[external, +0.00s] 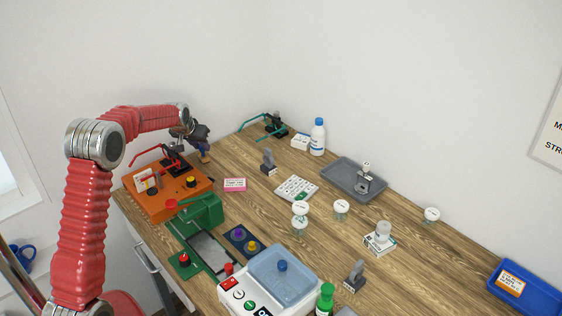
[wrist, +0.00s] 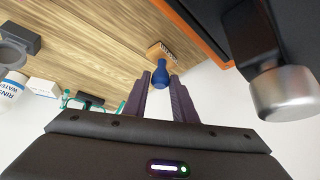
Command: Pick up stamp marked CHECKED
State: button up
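A stamp with a wooden block and a blue handle (wrist: 161,77) is ahead of my gripper in the wrist view. Dark lettering shows on the block's side, too small to read surely. In the external view the stamp (external: 204,157) stands upright at the left back edge of the table, just below my gripper (external: 197,136). In the wrist view my gripper's (wrist: 162,78) two dark fingers are apart, with the top of the blue handle between or just beyond their tips. I see no clear contact.
An orange box (external: 166,203) with a red-handled clamp stands close beside the stamp. A teal-handled clamp (external: 274,124), a white bottle (external: 317,138) and a grey tray (external: 346,184) are further right. A pink-edged card (external: 235,185) lies nearby. Bare wood surrounds the stamp's right side.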

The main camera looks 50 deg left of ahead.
grip_shut()
dwell(0.3)
notch_tip(320, 180, up, 10)
dwell(0.6)
dwell(0.4)
